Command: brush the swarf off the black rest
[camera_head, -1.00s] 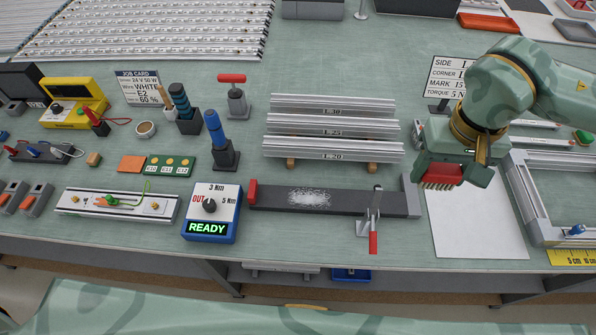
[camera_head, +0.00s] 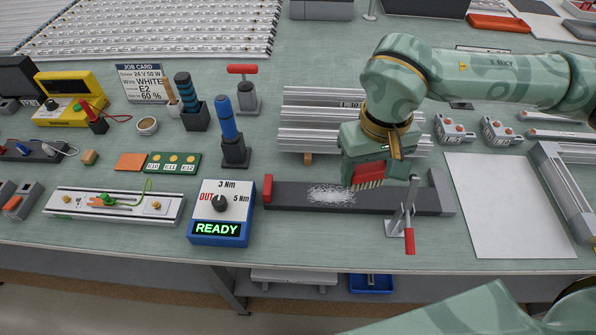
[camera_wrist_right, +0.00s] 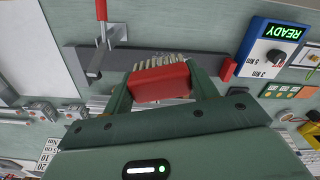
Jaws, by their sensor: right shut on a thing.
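The black rest (camera_head: 290,194) is a long dark bar lying across the bench, with a red block at its left end. A pale patch of swarf (camera_head: 331,194) lies on it left of its middle. My right gripper (camera_head: 368,172) is shut on a red brush (camera_head: 366,174) with pale bristles, just right of the swarf and over or just behind the rest; contact is unclear. The right wrist view also shows the brush (camera_wrist_right: 160,82) between the fingers, bristles toward the rest (camera_wrist_right: 185,60). My left gripper is not in view.
A red-handled clamp (camera_head: 408,228) stands at the rest's right part. Silver profiles (camera_head: 310,115) lie behind the rest, partly hidden by my right arm. A blue READY box (camera_head: 221,212) stands at left. A white sheet (camera_head: 505,205) lies at right.

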